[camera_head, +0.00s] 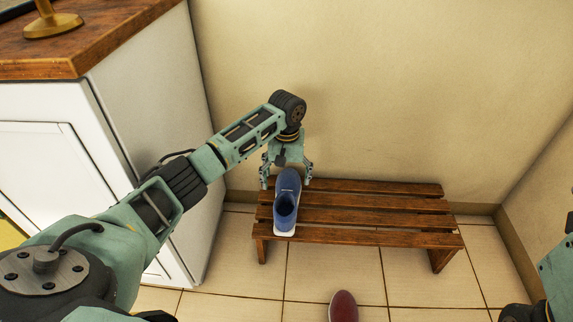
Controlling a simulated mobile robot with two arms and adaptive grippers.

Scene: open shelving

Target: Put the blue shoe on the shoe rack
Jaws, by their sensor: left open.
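The blue shoe (286,199) stands at the left end of the slatted wooden shoe rack (375,218). Its opening faces up and its white sole edge shows at the near end, close to the rack's front slat. My left gripper (286,182) is open at the far end of the shoe, with one finger on each side of it. The fingers look apart from the shoe, but I cannot tell whether they touch it. Part of my right arm shows at the right edge, and its gripper is out of view.
A dark red shoe (343,306) lies on the tiled floor (318,284) in front of the rack. A white cabinet (150,95) with a wooden top stands at the left. A wall (400,90) is close behind the rack. The rack's middle and right are clear.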

